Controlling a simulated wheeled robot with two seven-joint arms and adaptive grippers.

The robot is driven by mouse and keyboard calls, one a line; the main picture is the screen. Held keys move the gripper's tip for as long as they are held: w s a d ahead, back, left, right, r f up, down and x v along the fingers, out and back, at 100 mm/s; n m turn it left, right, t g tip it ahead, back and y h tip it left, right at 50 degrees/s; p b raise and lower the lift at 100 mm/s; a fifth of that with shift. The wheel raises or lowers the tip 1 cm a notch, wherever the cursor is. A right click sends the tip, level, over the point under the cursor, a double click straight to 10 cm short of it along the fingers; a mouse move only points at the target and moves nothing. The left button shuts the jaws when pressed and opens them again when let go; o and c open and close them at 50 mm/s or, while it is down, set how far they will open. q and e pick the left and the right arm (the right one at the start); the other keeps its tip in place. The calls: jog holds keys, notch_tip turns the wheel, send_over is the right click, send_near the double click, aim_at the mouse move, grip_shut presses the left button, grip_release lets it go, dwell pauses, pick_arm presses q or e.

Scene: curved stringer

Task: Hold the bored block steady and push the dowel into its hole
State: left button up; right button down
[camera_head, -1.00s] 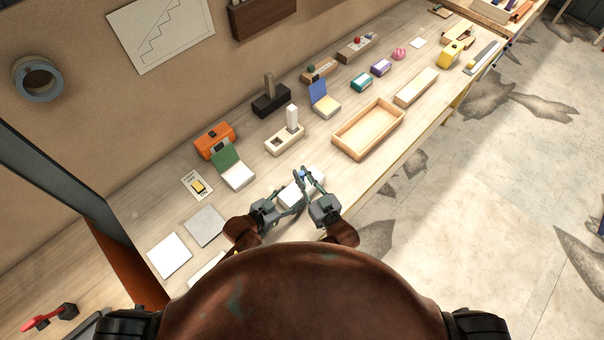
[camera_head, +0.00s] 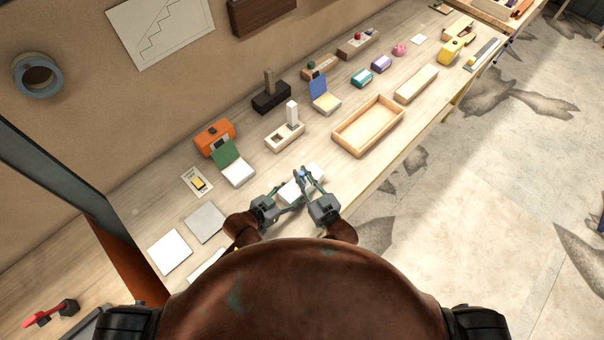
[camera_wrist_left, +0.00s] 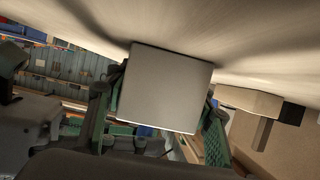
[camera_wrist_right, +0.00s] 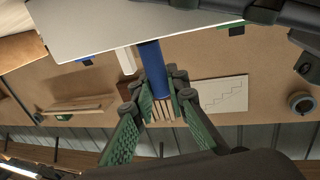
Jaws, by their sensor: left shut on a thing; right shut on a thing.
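The white bored block (camera_head: 288,193) is held just over the bench near its front edge. My left gripper (camera_head: 294,204) is shut on it; in the left wrist view the block (camera_wrist_left: 165,88) sits between the two fingers. My right gripper (camera_wrist_right: 158,98) is shut on the blue dowel (camera_wrist_right: 153,68). In the right wrist view the dowel runs from my fingers to the edge of the block (camera_wrist_right: 130,22). The dowel meets the block there; the hole is hidden, so I cannot tell how deep the dowel sits. The dowel is barely visible in the head view (camera_head: 302,174).
A slotted wooden block with a white peg (camera_head: 285,137) and a green-lidded box (camera_head: 237,172) stand behind my grippers. An open wooden tray (camera_head: 368,127) lies to the right. Flat white and grey plates (camera_head: 205,222) lie to the left. The bench's front edge is close on the right.

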jog(key=c, duration=1.8)
grip_release()
jog(key=v, duration=1.2)
pick_arm(q)
jog(key=o, duration=1.5)
jog(key=shift+o, duration=0.4)
jog(key=o, duration=0.4)
jog(key=shift+o, duration=0.2)
